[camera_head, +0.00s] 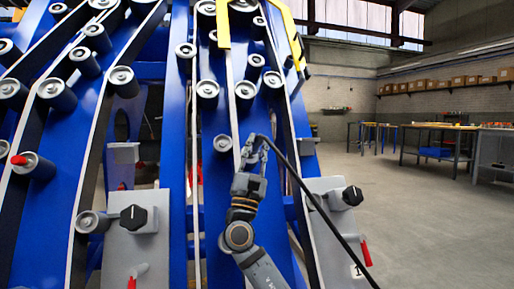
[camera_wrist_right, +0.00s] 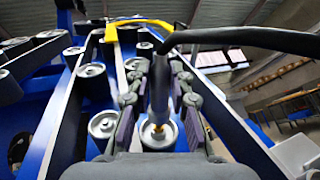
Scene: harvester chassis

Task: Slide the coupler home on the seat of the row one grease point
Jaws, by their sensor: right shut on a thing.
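My right gripper (camera_head: 256,146) is raised in front of the blue chassis, among the rollers. In the right wrist view its two fingers (camera_wrist_right: 160,95) are closed around a dark grey cylindrical coupler (camera_wrist_right: 160,85). A black hose (camera_wrist_right: 240,36) leaves the coupler's upper end; in the head view the hose (camera_head: 318,205) runs down to the right. The coupler's lower end points at a round metal roller end (camera_wrist_right: 150,140) with a small brass-coloured piece (camera_wrist_right: 158,128) at its middle. I cannot tell whether the coupler touches it. My left gripper is not in view.
Several rollers (camera_head: 222,143) and belts stand close around the gripper. Grey plates with black knobs (camera_head: 352,196) and red handles (camera_head: 366,252) flank it; the right plate bears a "1". Open floor (camera_head: 425,215) and workbenches (camera_head: 435,145) lie to the right.

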